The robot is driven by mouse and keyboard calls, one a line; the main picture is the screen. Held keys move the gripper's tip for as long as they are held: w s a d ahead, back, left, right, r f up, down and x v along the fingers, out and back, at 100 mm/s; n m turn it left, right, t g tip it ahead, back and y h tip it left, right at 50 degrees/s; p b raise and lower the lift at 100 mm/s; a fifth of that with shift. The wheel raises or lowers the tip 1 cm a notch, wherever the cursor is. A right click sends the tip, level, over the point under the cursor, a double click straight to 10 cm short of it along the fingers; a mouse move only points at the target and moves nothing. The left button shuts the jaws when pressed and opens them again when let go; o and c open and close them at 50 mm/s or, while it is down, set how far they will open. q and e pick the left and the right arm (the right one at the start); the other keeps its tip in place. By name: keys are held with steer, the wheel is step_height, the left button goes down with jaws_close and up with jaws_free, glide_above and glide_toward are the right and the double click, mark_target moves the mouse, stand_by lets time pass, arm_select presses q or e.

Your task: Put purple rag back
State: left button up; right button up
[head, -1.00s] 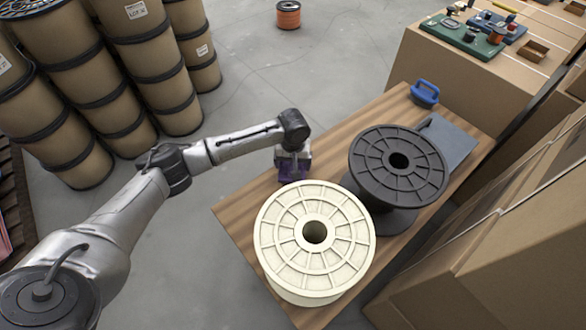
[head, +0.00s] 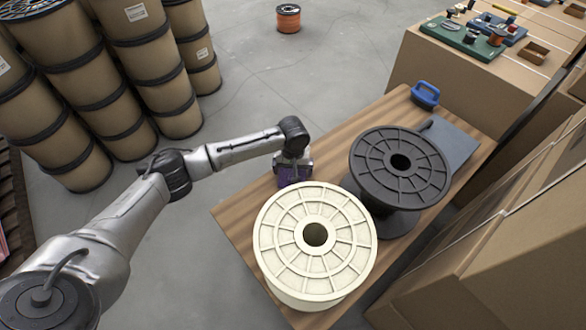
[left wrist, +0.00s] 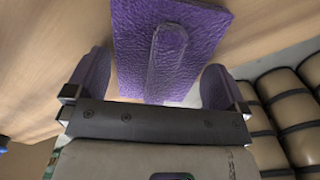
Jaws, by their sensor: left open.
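The purple rag (left wrist: 190,22) shows in the left wrist view as a flat, textured piece with a raised ridge along its middle. It lies over the wooden tabletop. My left gripper (left wrist: 157,62) is open, with one purple-tinted finger on each side of the ridge; neither finger visibly touches the ridge. In the head view my left gripper (head: 292,177) is low over the table's left edge, just behind the cream spool (head: 280,235). Purple shows under it there, but I cannot tell rag from fingers. My right gripper is not in view.
A black spool (head: 425,170) stands right of the cream one on the wooden table (head: 345,130). A grey plate (head: 455,145) and a blue-handled block (head: 425,95) are at the far end. Cardboard boxes (head: 500,250) line the right. Stacked drums (head: 130,70) stand left.

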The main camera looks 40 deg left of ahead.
arm_select(q)
step_height(320, 180, up, 12)
steer(key=p, duration=0.6)
